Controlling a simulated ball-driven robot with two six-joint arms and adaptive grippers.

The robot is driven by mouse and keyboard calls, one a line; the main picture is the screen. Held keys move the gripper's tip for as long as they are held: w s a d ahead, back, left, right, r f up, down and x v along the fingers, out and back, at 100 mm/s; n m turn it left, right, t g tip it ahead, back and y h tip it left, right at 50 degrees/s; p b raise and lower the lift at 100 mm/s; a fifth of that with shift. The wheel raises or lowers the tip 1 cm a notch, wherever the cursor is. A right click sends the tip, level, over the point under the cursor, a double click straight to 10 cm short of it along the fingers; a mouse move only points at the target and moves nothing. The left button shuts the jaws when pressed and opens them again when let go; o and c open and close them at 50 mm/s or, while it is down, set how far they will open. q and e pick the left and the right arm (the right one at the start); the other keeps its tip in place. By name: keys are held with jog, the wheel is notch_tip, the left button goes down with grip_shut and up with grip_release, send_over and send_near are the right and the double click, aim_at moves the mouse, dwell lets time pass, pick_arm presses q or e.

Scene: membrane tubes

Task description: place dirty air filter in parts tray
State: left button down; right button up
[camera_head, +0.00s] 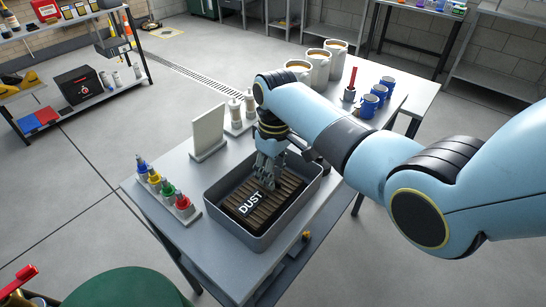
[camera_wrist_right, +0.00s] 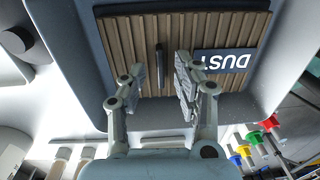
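The dirty air filter (camera_head: 272,203), brown and pleated with a "DUST" label, lies in the grey parts tray (camera_head: 234,237) on the table. In the wrist view the filter (camera_wrist_right: 110,45) has a short dark upright piece (camera_wrist_right: 160,65) at its middle, and the tray wall (camera_wrist_right: 80,95) shows around it. My right gripper (camera_head: 267,180) is above the filter inside the tray outline. In the wrist view its fingers (camera_wrist_right: 155,85) are apart, one on each side of the dark piece. I cannot tell whether they touch the filter. My left gripper is not in view.
Bottles with coloured tops (camera_head: 167,192) stand left of the tray. A pale upright panel (camera_head: 208,131) and white bottles (camera_head: 235,113) stand behind it. Blue mugs (camera_head: 370,104) and large white containers (camera_head: 318,70) stand at the back right. A green drum (camera_head: 125,290) is at front left.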

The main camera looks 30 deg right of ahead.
notch_tip(320, 180, up, 11)
jog(key=shift+d, duration=0.3)
jog(key=shift+w, duration=0.1)
